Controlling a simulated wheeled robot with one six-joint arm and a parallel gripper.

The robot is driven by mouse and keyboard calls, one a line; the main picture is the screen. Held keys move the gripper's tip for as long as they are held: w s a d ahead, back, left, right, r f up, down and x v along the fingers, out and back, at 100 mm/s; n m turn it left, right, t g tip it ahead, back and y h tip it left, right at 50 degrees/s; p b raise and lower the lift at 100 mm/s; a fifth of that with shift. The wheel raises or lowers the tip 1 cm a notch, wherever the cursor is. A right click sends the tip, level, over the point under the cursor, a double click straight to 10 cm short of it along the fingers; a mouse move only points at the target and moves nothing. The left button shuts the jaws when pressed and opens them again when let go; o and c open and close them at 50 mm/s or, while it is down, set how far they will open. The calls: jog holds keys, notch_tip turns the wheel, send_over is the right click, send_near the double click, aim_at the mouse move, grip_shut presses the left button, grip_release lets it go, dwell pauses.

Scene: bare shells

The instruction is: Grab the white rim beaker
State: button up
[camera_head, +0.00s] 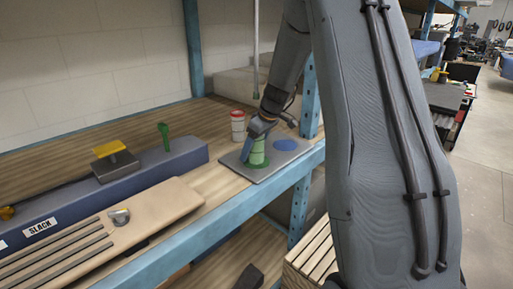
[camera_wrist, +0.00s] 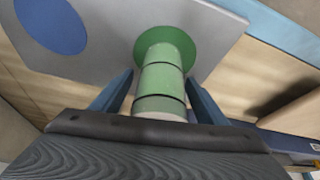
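A green beaker (camera_wrist: 161,78) with dark bands and a pale, whitish end stands on a green disc (camera_wrist: 178,40) on a grey plate (camera_wrist: 225,30). It also shows in the head view (camera_head: 258,153), partly hidden by my gripper. My gripper (camera_wrist: 160,76) is over it, with one blue finger on each side. Narrow gaps show between the fingers and the beaker, so the gripper looks open around it. A second beaker (camera_head: 237,126), white with red bands, stands behind the plate in the head view; it is outside the wrist view.
A blue disc (camera_head: 286,144) on the plate is bare. A blue shelf upright (camera_head: 310,98) stands close behind the plate, and the blue shelf edge (camera_head: 245,208) runs in front. A long blue-grey box (camera_head: 180,160) and a wooden board (camera_head: 165,205) lie to the left.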

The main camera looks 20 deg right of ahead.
jog(key=c, duration=1.2)
jog(key=shift+r, duration=0.15)
